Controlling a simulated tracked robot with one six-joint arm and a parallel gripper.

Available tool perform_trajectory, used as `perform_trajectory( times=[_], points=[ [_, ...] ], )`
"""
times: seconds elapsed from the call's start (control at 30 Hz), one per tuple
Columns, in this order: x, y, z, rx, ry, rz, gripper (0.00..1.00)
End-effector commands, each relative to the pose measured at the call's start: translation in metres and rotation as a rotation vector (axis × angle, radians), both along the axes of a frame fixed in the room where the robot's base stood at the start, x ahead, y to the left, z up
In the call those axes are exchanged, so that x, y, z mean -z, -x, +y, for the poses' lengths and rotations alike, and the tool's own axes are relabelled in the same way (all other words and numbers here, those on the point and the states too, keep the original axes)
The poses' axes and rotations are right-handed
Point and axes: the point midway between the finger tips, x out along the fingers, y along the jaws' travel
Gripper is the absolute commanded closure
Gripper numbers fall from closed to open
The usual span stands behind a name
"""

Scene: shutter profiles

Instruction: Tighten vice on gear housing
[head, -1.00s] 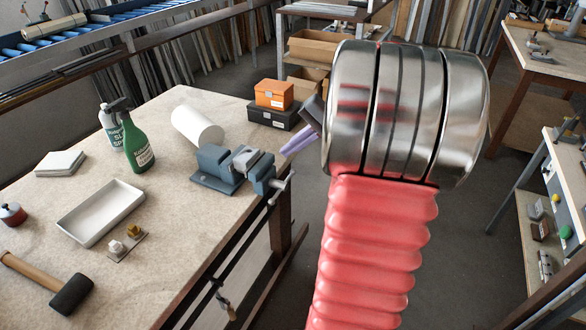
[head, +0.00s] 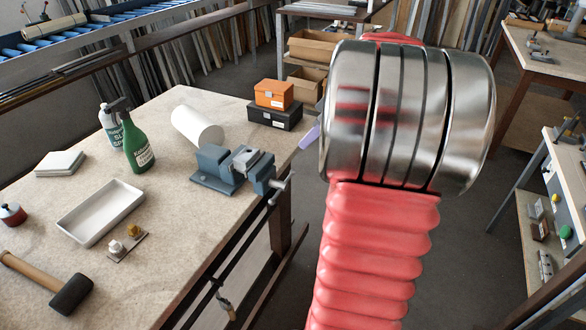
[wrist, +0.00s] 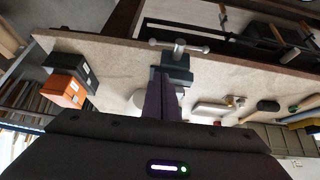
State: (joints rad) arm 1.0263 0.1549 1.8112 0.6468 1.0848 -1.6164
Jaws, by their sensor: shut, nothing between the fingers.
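The blue-grey vice (head: 235,170) sits at the right edge of the workbench, its screw and handle (head: 280,187) sticking out past the edge. A light grey metal piece, perhaps the gear housing, shows between its jaws (head: 247,159); I cannot tell how firmly it is held. My gripper (head: 311,134) is mostly hidden behind my own arm, with a purple fingertip showing right of the vice, apart from it. In the wrist view the fingers (wrist: 163,98) are shut and empty, and the vice (wrist: 177,70) with its T-handle (wrist: 178,47) lies beyond them.
The workbench (head: 185,255) also carries an orange box (head: 274,94) on a black box (head: 275,116), a white roll (head: 197,127), a green spray bottle (head: 137,145), a white tray (head: 100,212) and a mallet (head: 70,293). Open floor lies right of the bench.

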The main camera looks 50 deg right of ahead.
Motion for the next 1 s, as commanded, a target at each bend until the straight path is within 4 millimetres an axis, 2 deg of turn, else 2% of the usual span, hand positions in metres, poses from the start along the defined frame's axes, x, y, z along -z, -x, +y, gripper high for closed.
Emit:
perform_trajectory(
  times=[0.37, 0.57, 1.0],
  points=[
    [0.000, 0.000, 0.000, -0.018, 0.011, -0.003, 1.00],
    [0.008, -0.005, 0.002, -0.018, 0.009, -0.002, 1.00],
    [0.059, -0.038, 0.011, -0.019, 0.008, -0.002, 1.00]
  ],
)
